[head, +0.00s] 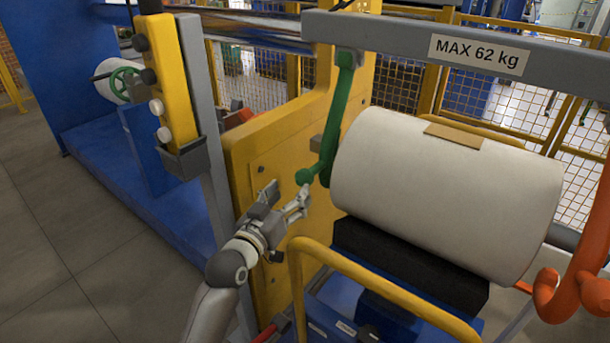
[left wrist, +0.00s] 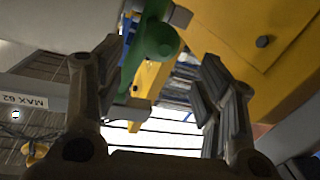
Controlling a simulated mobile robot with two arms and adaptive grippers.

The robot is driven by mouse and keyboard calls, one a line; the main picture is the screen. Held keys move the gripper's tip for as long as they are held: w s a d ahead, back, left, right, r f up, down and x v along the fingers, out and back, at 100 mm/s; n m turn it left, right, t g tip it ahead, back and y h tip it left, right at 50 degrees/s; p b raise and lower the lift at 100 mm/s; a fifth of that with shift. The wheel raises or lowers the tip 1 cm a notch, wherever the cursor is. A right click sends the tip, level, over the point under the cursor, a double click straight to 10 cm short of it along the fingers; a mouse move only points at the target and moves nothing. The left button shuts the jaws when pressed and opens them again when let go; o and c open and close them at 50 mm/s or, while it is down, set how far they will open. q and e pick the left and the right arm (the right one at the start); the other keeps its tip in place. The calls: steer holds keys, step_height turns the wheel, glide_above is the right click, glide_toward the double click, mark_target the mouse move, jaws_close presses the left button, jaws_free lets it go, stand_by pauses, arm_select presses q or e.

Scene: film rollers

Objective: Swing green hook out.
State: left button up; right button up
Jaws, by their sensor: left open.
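The green hook (head: 331,125) hangs from the grey overhead beam and slants down to a rounded knob at its lower end, just left of the large white roll. My left gripper (head: 300,198) is open at the hook's lower end, close to the knob. In the left wrist view the green knob (left wrist: 157,40) shows beyond and between the spread fingers of the left gripper (left wrist: 155,95). I cannot tell whether a finger touches it. My right gripper is not in view.
The white roll (head: 445,190) rests above a black block (head: 410,265) on a blue cart. A yellow handrail (head: 370,285) curves in front. A yellow plate (head: 275,150) stands behind my left gripper. An orange hook (head: 560,295) is at the right edge. A grey beam (head: 400,35) runs overhead.

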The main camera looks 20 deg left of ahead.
mark_target(300, 182)
arm_select(q)
steer(key=w, duration=0.2)
steer(key=w+d, duration=0.1)
steer(key=w, duration=0.5)
steer(key=shift+w+d, duration=0.15)
jaws_close()
